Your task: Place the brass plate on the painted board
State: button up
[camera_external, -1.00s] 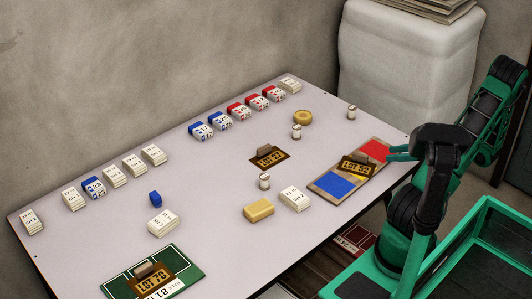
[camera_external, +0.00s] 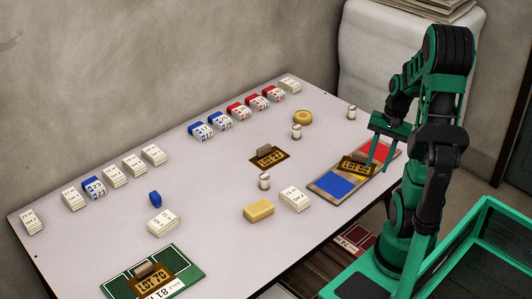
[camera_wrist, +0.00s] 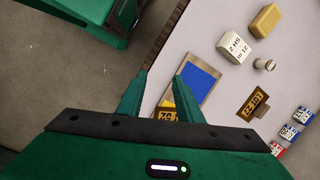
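The painted board (camera_external: 321,186), with blue, yellow and red areas, lies at the table's right edge; its blue part shows in the wrist view (camera_wrist: 200,82). A dark brass plate marked LOT 52 (camera_external: 354,169) rests on the board's middle, over the yellow part; in the wrist view the plate (camera_wrist: 166,115) is partly hidden by my gripper. My gripper (camera_external: 379,162) is above the board by the plate's right side, fingers pointing down. In the wrist view its fingers (camera_wrist: 161,76) are apart with nothing held. A LOT 27 plate (camera_external: 268,157) lies on the bare table.
A LOT 70 plate (camera_external: 153,284) lies on a green board (camera_external: 190,265) at the front left. A yellow block (camera_external: 258,210), a white block (camera_external: 295,198) and small cylinders (camera_external: 264,182) stand left of the painted board. Red, blue and white blocks line the back.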

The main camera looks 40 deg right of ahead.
jog(key=s+a+r+n+h, duration=0.2)
jog(key=s+a+r+n, duration=0.3)
jog(key=s+r+n, duration=0.1)
jog(key=shift+s+a+r+n+g, duration=0.25)
jog(key=shift+s+r+n+g, duration=0.2)
jog(key=shift+s, duration=0.55)
jog(key=o, duration=1.7)
jog(key=shift+n+t+h, duration=0.25)
jog(key=shift+n+h, duration=0.1)
jog(key=shift+h, duration=0.25)
jog(key=w+d, duration=0.1)
jog(key=w, duration=0.1)
jog(key=w+d+r, duration=0.2)
jog(key=w, duration=0.1)
jog(key=shift+w+d+r, duration=0.25)
jog(key=shift+w+d, duration=0.1)
jog(key=shift+d, duration=0.05)
jog(key=w+d+r+n+t+h, duration=0.1)
jog(key=w+d+n+h, duration=0.15)
jog(key=w+d, duration=1.3)
jog(key=w+d+n+t+h, duration=0.1)
jog(key=w+d+n, duration=0.3)
jog(key=w+d, duration=1.1)
jog(key=shift+m, duration=0.25)
jog(key=w+f, duration=0.1)
jog(key=f, duration=0.2)
jog(key=w+f, duration=0.2)
jog(key=f, duration=0.1)
jog(key=w+f, duration=0.2)
jog(key=shift+f, duration=0.4)
